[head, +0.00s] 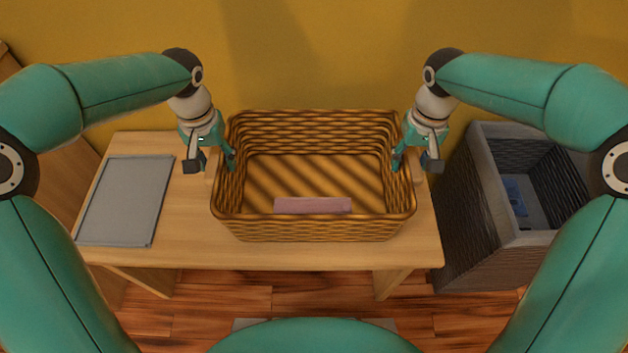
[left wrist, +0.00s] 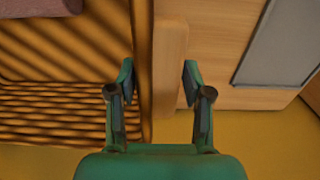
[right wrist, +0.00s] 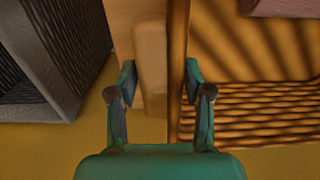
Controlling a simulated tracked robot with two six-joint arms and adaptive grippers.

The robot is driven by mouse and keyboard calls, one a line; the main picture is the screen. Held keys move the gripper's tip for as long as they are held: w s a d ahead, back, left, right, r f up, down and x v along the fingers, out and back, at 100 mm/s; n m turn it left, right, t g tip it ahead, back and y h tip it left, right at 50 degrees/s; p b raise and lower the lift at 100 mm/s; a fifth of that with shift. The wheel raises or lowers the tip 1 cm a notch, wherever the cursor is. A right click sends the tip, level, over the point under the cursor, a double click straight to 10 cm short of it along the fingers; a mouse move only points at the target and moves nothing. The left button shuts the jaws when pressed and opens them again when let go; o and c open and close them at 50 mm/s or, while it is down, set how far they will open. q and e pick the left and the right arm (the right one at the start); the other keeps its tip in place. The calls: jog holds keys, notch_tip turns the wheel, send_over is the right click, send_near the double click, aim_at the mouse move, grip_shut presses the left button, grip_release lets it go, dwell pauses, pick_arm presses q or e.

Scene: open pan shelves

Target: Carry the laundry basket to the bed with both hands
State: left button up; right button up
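The laundry basket (head: 314,228) is a woven brown basket standing upright on a light wooden bench. A folded pink item (head: 312,205) lies inside it. My left gripper (head: 212,162) is open at its left side, one finger inside the rim and one outside. The left wrist view shows the basket wall and a pale wooden handle (left wrist: 170,60) between the fingers. My right gripper (head: 415,162) is open the same way at the right side, around the wall and the other pale handle (right wrist: 151,65). No bed is in view.
The wooden bench (head: 185,225) has a flat grey panel (head: 125,200) on its left end. A dark woven bin (head: 470,225) with a blue item inside stands close to its right end. A yellow wall is behind. The wooden floor (head: 200,300) shows in front.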

pick_arm(q)
grip_shut()
pick_arm(e)
grip_shut()
jog(key=shift+r, duration=0.1)
